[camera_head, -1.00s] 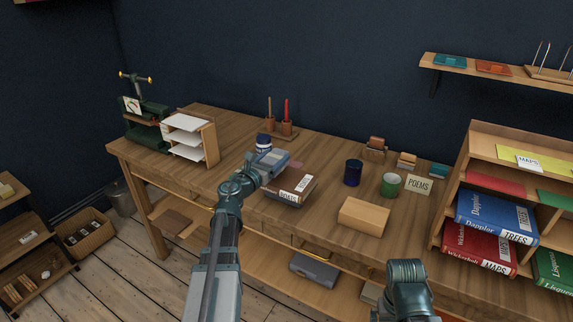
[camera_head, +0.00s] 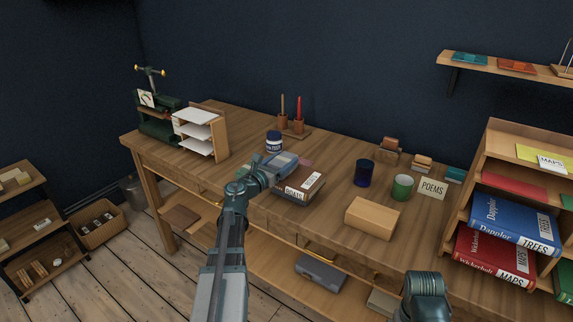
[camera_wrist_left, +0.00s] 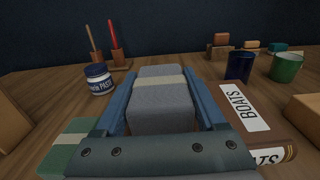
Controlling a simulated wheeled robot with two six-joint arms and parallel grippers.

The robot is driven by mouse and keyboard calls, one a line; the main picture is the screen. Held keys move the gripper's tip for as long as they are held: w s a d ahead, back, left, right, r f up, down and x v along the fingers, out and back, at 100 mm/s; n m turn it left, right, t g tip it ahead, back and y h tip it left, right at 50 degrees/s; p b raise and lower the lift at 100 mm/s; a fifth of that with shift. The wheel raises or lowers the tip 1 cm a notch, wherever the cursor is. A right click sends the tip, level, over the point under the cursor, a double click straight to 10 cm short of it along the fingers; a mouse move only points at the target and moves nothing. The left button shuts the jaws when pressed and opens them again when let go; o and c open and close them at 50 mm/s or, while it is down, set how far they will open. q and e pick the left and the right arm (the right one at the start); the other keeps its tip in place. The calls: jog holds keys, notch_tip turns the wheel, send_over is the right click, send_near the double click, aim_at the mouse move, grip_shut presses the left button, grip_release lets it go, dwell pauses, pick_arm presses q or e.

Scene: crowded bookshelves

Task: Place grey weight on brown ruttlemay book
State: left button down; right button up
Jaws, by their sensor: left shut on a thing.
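My left gripper (camera_head: 288,163) is shut on the grey weight (camera_wrist_left: 160,108), a grey block with a beige band that shows between the two blue fingers in the left wrist view. In the head view the gripper hides most of the weight. A brown book (camera_head: 309,187) with a white BOATS label lies on the desk, just right of and partly behind the gripper. It also shows in the left wrist view (camera_wrist_left: 232,91), to the right of the fingers. I cannot read the name ruttlemay on it. I cannot tell whether the weight touches the book. My right gripper is out of view.
A paste jar (camera_head: 273,142) stands behind the gripper. A green flat thing (camera_wrist_left: 68,142) lies left of the gripper.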

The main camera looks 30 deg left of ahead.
pick_arm(q)
jog(key=shift+r, duration=0.1)
jog(key=shift+f, duration=0.25)
grip_release()
jog(key=shift+r, duration=0.1)
jog(key=shift+s+r, duration=0.15)
jog(key=shift+s, duration=0.05)
jog(key=s, duration=1.1)
jog(key=shift+s+a, duration=0.3)
jog(key=shift+a, duration=0.15)
